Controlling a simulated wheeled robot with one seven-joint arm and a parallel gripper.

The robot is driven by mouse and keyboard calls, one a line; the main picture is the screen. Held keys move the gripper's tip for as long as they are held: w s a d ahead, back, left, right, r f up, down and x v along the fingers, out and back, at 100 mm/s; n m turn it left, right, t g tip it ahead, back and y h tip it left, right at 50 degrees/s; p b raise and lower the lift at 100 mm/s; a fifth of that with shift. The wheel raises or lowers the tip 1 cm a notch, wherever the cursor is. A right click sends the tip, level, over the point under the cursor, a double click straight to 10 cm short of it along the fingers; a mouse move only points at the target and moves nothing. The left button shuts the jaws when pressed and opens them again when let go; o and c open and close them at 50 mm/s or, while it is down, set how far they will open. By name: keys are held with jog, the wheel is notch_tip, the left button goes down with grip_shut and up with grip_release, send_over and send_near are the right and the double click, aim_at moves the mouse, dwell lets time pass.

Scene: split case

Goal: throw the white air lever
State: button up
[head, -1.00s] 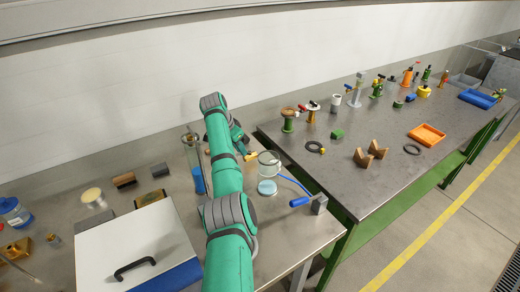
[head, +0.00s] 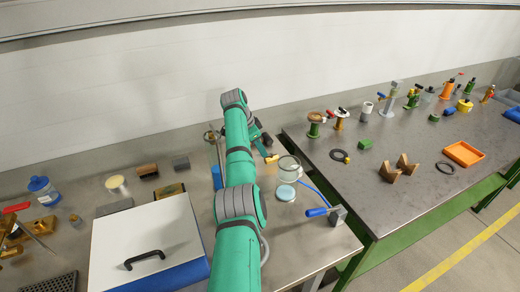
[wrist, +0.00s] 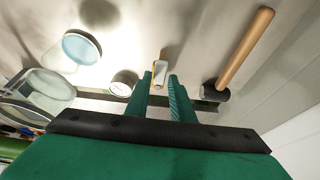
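A small white lever-like piece (wrist: 159,70) with an orange-yellow edge shows in the wrist view, just beyond my fingertips and roughly in line with the gap between them. I take it for the white air lever, but its base is hard to make out. My gripper (wrist: 160,80) has its two green fingers apart, with nothing clearly held. A round white-faced gauge (wrist: 123,83) is just left of the fingers. In the head view my arm hides most of the gripper; a small yellow piece (head: 272,158) shows beside it.
A wooden-handled mallet (wrist: 245,48) lies right of my fingers in the wrist view. A white case lid (head: 145,240) lies left of my arm. A second table (head: 400,160) is farther right.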

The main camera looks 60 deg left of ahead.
jog(key=shift+o, duration=0.9)
jog(key=shift+s+r, duration=0.15)
jog(key=shift+r, duration=0.05)
jog(key=v, duration=1)
jog(key=shift+r, duration=0.2)
